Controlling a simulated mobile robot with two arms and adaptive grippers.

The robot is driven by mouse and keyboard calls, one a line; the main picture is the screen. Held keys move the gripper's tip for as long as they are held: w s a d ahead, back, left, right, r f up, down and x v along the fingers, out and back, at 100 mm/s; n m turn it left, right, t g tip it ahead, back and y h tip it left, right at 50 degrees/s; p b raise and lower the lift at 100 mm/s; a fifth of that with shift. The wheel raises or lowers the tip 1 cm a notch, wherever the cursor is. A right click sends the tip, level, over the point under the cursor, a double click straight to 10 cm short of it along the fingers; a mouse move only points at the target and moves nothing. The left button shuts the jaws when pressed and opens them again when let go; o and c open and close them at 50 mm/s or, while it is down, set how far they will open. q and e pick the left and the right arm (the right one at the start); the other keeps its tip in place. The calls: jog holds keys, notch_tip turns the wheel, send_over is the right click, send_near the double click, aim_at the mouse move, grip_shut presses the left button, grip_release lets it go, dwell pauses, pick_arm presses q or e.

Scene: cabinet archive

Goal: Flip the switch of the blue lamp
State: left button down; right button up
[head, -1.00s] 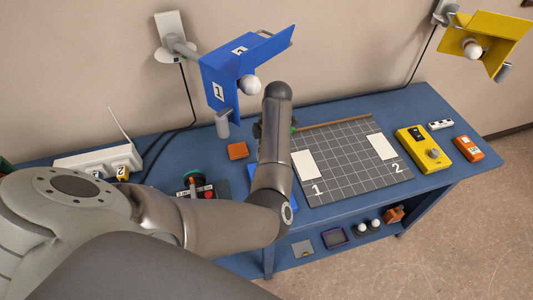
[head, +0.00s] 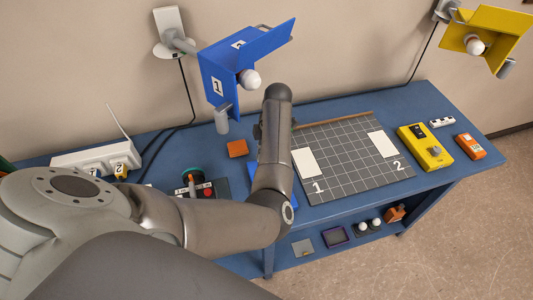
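The blue lamp (head: 219,82) hangs from a wall bracket at upper left centre, with a folded blue shade marked 1 and 2 and a round white bulb (head: 250,79). A short grey cylinder (head: 222,121) sits just below the shade; I cannot tell whether it is the switch. My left arm crosses from the left and bends upward right of the lamp. Its gripper (head: 258,131) is mostly hidden behind the dark wrist, low and to the right of the bulb, so its fingers cannot be read. My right gripper is out of view.
A yellow lamp (head: 502,38) hangs at upper right. A low shelf holds small parts.

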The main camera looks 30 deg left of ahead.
pick_arm(q)
jog(key=shift+f+b, duration=0.85)
jog(key=shift+f, duration=0.35)
dwell(1.0)
notch_tip(320, 180, up, 7)
jog(key=p, duration=0.6)
jog(key=shift+r, duration=0.1)
dwell(0.5)
